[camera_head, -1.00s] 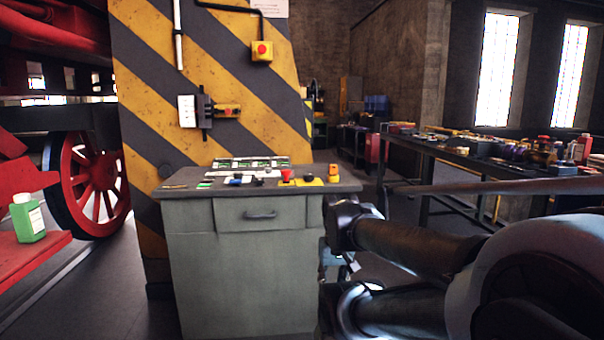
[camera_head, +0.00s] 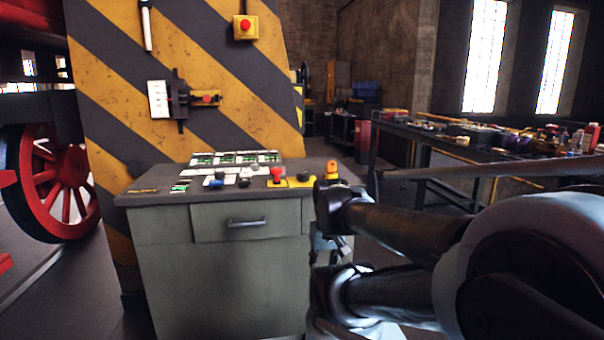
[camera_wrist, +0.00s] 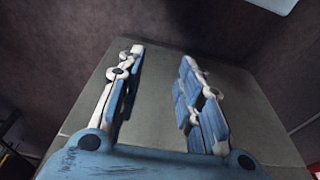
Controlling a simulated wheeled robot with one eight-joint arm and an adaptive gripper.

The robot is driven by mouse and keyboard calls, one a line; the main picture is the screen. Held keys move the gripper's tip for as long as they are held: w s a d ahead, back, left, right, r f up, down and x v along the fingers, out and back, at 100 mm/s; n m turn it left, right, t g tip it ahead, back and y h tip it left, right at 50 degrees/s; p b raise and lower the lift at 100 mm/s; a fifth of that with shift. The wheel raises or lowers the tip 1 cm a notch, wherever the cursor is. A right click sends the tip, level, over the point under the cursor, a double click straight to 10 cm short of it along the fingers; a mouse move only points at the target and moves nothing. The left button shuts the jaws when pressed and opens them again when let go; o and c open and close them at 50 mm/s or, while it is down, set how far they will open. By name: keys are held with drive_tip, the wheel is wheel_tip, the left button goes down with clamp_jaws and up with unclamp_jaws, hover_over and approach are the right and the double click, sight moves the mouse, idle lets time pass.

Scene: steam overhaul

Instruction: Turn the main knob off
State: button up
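A grey-green control cabinet (camera_head: 240,275) stands ahead, with small controls along its sloped top. These include a red button (camera_head: 277,173), a black knob on a yellow plate (camera_head: 302,177), and blue and black knobs at its middle. On the striped pillar behind is a red and yellow switch (camera_head: 207,98). I cannot tell which control is the main knob. My gripper (camera_wrist: 162,55) is open and empty in the wrist view, with a greenish-grey surface behind its fingers. In the head view it is mostly hidden beside the cabinet's right side, below the top.
A yellow box with a red button (camera_head: 245,27) hangs higher on the pillar (camera_head: 110,60). An orange fixture (camera_head: 332,170) is at the cabinet top's right end. A long cluttered workbench (camera_head: 430,149) stands right. A red wheel (camera_head: 50,180) is left. Floor lies between.

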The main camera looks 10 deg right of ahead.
drive_tip(key=shift+o, duration=1)
drive_tip(key=o, duration=0.5)
wheel_tip(320, 180, up, 2)
drive_tip(key=shift+s+r, duration=0.1)
drive_tip(key=shift+c, duration=0.2)
wheel_tip(320, 180, up, 33)
drive_tip(key=m+g, duration=0.2)
drive_tip(key=m, duration=0.9)
hover_over(303, 173)
wheel_tip(303, 173, down, 17)
drive_tip(key=shift+r, duration=0.1)
drive_tip(key=c, duration=1.1)
